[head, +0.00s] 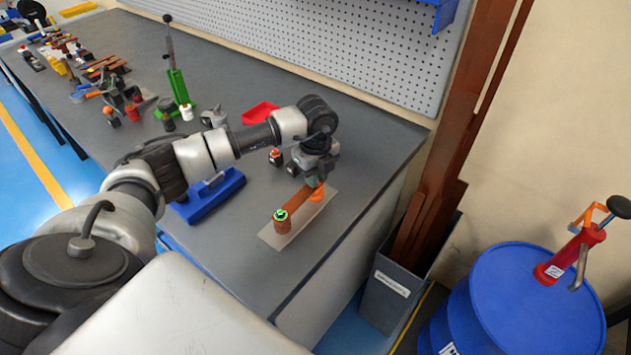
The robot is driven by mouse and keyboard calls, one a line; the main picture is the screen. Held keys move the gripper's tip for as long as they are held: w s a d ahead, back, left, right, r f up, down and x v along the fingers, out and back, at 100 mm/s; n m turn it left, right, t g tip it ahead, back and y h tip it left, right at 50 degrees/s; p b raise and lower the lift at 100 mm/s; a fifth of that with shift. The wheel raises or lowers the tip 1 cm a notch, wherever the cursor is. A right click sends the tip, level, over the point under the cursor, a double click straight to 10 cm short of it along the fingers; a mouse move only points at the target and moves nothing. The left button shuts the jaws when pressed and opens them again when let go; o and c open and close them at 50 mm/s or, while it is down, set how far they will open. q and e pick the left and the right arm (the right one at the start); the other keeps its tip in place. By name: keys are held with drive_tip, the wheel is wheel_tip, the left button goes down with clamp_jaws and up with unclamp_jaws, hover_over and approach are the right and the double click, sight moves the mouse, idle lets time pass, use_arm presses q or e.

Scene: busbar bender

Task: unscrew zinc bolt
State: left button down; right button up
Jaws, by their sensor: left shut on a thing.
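The bender is a copper-brown bar (301,204) on a flat pale plate (309,226) near the right end of the grey bench. A green-topped brown post (281,222) stands at the bar's near left end. An orange piece (317,195) stands at its far right end. My left gripper (314,178) points down over that far end. It is shut on a small green part there, mostly hidden by the fingers. I cannot make out whether this part is the zinc bolt. My right gripper is out of view.
A red tray (260,113) lies behind my arm. Several tools fill the far left bench. A grey bin (388,296) and blue drum (525,305) stand right.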

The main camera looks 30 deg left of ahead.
use_arm(q)
drive_tip(key=n, duration=0.1)
drive_tip(key=n+p, duration=0.1)
drive_tip(key=n, duration=0.1)
drive_tip(key=shift+d+r, duration=0.1)
drive_tip(key=shift+r, duration=0.1)
drive_tip(key=shift+f+n+p, duration=0.15)
drive_tip(key=shift+n+p, duration=0.3)
drive_tip(key=shift+n, duration=0.35)
drive_tip(key=c, duration=1.3)
unclamp_jaws()
drive_tip(key=shift+c, duration=0.2)
drive_tip(key=m+b, duration=0.1)
drive_tip(key=m, duration=0.1)
drive_tip(key=shift+f+m, duration=0.1)
drive_tip(key=shift+m, duration=0.2)
drive_tip(key=m, duration=0.3)
drive_tip(key=shift+b, duration=0.35)
drive_tip(key=shift+s, duration=0.1)
